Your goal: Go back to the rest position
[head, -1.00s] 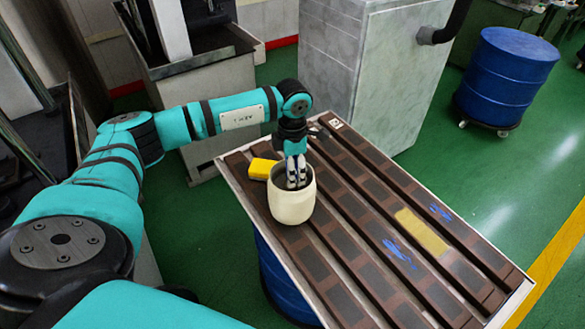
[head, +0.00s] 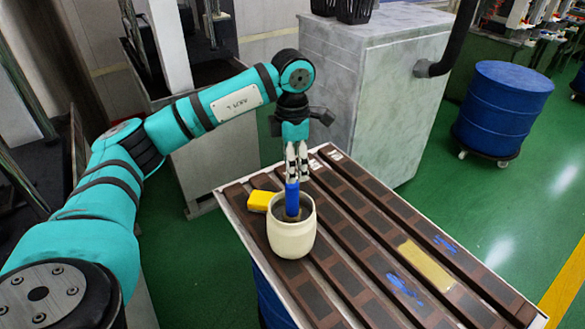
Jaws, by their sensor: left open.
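My left gripper (head: 297,178) is open, pointing straight down above a cream cup (head: 291,238). A blue stick-like object (head: 292,200) stands upright in the cup, its top at the fingertips; I cannot tell whether they touch it. Its lower end is hidden inside the cup. The cup stands near the left edge of a slatted brown table top (head: 345,222). My right gripper is not in view.
A yellow block (head: 260,200) lies behind and left of the cup. A tan bar (head: 426,266) and blue marks lie on the slats to the right. A grey cabinet (head: 385,100) stands behind the table, and a blue drum (head: 500,108) stands far right.

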